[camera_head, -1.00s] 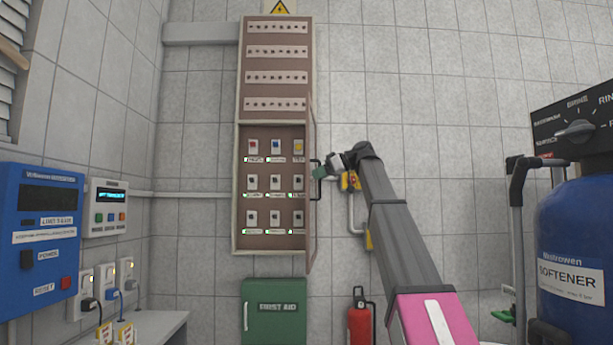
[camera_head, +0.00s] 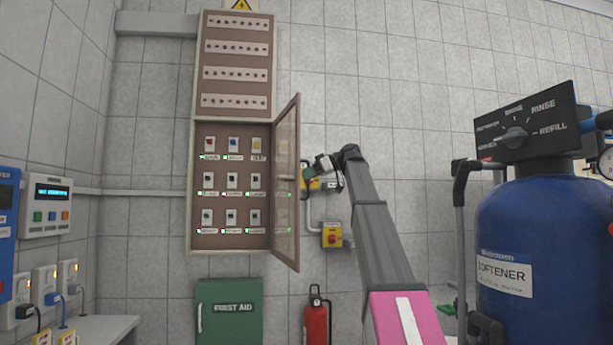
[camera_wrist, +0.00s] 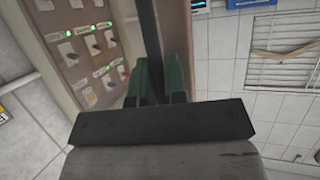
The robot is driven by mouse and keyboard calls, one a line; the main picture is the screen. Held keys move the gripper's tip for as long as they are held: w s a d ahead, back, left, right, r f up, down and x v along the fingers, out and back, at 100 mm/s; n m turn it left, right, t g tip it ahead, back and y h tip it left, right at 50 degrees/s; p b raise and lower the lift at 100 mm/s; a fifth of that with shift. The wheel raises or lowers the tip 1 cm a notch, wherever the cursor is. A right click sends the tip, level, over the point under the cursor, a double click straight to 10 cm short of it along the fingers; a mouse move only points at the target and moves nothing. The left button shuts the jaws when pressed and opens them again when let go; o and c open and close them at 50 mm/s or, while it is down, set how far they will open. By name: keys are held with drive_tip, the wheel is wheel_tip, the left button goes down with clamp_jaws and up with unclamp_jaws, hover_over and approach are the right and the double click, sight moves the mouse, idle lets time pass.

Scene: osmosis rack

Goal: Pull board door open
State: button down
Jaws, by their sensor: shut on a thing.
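The electrical board (camera_head: 232,190) is on the wall, with several rows of switches inside its lower part. Its door (camera_head: 286,182) is hinged on the right and stands partly open, swung out toward me. My gripper (camera_head: 310,172) is at the door's outer side, and its contact with the handle is hidden behind the door in the head view. In the wrist view, the green fingers (camera_wrist: 158,80) are shut on the dark door handle (camera_wrist: 150,30). The board's switches (camera_wrist: 85,50) show beyond the handle at the upper left.
A yellow box with a red knob (camera_head: 331,235) is on the wall right of the door. A green first aid cabinet (camera_head: 229,310) and a red extinguisher (camera_head: 316,322) are below. A blue softener tank (camera_head: 545,245) stands at the right.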

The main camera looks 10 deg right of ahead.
drive_tip(key=shift+f, duration=0.1)
drive_tip(key=c, duration=1.2)
unclamp_jaws()
drive_tip(key=shift+d, duration=0.1)
drive_tip(key=v, duration=1)
drive_tip(key=shift+s+d+r, duration=0.15)
drive_tip(key=shift+d+r, duration=0.05)
drive_tip(key=shift+r, duration=0.05)
